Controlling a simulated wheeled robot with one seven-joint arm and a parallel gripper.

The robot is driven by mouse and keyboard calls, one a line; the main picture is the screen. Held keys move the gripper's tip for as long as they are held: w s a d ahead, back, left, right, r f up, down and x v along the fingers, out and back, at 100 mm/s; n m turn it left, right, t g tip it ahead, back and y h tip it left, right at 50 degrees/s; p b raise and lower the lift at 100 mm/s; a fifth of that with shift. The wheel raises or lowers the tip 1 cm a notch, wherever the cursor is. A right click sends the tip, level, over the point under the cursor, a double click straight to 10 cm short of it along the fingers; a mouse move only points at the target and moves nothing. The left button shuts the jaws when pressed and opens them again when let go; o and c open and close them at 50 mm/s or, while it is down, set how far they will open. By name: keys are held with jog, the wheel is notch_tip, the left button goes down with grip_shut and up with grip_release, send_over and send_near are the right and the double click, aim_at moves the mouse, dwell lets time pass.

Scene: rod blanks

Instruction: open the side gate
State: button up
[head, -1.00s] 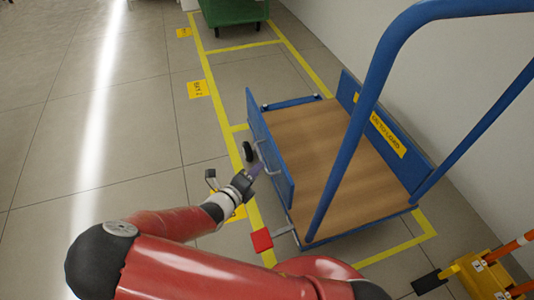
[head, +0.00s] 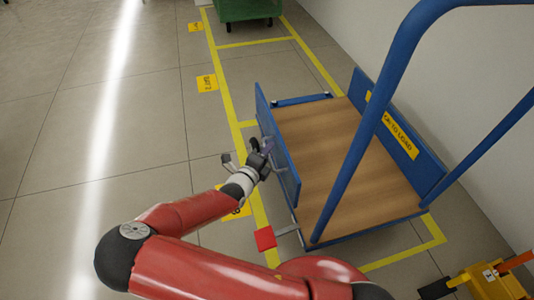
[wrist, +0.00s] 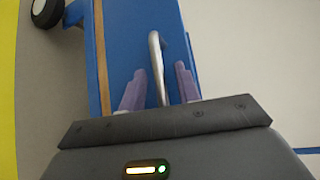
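The side gate (head: 283,160) is a blue panel standing along the left side of the cart. It has a metal bar handle on its outer face. In the wrist view the blue panel (wrist: 125,45) fills the middle and the silver handle (wrist: 156,60) stands between my two purple fingers. My gripper (head: 266,148) is at the gate's outer face, by the handle. In the wrist view my gripper (wrist: 160,85) is open, with a gap on each side of the handle. The gate looks upright against the deck edge.
The cart's wooden deck (head: 330,150) is empty. A blue push frame (head: 375,105) rises at its near end. A red pedal (head: 265,238) sticks out at the near left corner. A green cart (head: 245,10) stands far back. Open floor (head: 130,110) lies left of the yellow lines.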

grip_shut()
jog(key=shift+a, duration=0.1)
dwell(0.3)
